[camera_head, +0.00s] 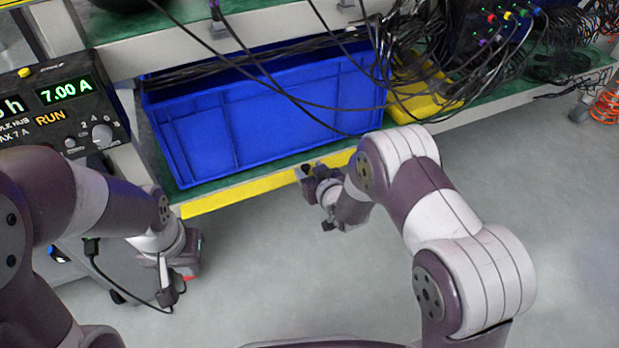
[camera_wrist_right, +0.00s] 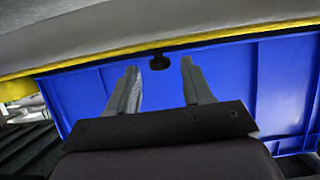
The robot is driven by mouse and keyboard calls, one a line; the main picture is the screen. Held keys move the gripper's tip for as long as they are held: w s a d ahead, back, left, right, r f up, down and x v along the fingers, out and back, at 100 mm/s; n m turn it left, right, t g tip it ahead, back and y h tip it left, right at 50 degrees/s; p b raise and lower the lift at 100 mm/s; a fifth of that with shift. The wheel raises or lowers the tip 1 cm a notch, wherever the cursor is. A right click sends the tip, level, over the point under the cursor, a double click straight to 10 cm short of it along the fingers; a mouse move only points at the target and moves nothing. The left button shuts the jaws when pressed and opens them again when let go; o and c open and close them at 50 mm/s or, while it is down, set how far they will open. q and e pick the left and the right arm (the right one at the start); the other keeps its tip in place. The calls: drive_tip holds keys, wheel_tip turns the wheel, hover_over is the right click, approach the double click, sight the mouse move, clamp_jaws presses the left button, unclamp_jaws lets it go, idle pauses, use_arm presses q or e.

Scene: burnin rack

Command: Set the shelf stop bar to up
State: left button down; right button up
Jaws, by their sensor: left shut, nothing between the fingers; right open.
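The shelf stop bar is a long yellow bar (camera_head: 235,195) along the front edge of the lower shelf, in front of the blue bin. In the right wrist view the yellow bar (camera_wrist_right: 240,36) crosses near the top, with a small black knob (camera_wrist_right: 159,62) on it. My right gripper (camera_head: 305,172) is at the bar in the head view; its open fingers (camera_wrist_right: 160,82) point towards the knob, which shows between and beyond their tips. I cannot tell whether they touch it. My left gripper (camera_head: 186,270) is low at the left, away from the bar, its fingertips mostly hidden.
A blue bin (camera_head: 270,115) fills the lower shelf behind the bar, with a smaller yellow bin (camera_head: 418,100) to its right. Black cables hang over both. A black power unit (camera_head: 60,105) reading 7.00 A stands at the left. The floor (camera_head: 560,190) at the right is clear.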

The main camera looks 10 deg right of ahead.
sight(306, 167)
drive_tip(key=shift+w+a+f, duration=0.1)
drive_tip(key=shift+w+a, duration=0.1)
drive_tip(key=shift+w, duration=0.2)
clamp_jaws()
drive_tip(key=shift+p, duration=0.3)
drive_tip(key=r+g+p, duration=0.1)
drive_tip(key=p, duration=0.2)
drive_tip(key=w+r+g+h+p, duration=0.1)
drive_tip(key=p, duration=0.2)
drive_tip(key=r+g+p, duration=0.1)
drive_tip(key=g+p, duration=0.1)
drive_tip(key=p, duration=0.1)
drive_tip(key=shift+w+a, duration=0.3)
drive_tip(key=shift+w, duration=0.1)
drive_tip(key=w+g+h+p, duration=0.1)
drive_tip(key=g+p, duration=0.1)
drive_tip(key=p, duration=0.6)
drive_tip(key=shift+w+a+p, duration=0.15)
drive_tip(key=shift+p, duration=0.25)
drive_tip(key=shift+w+f+g+p, duration=0.15)
drive_tip(key=shift+g+p, duration=0.25)
drive_tip(key=shift+p, duration=0.1)
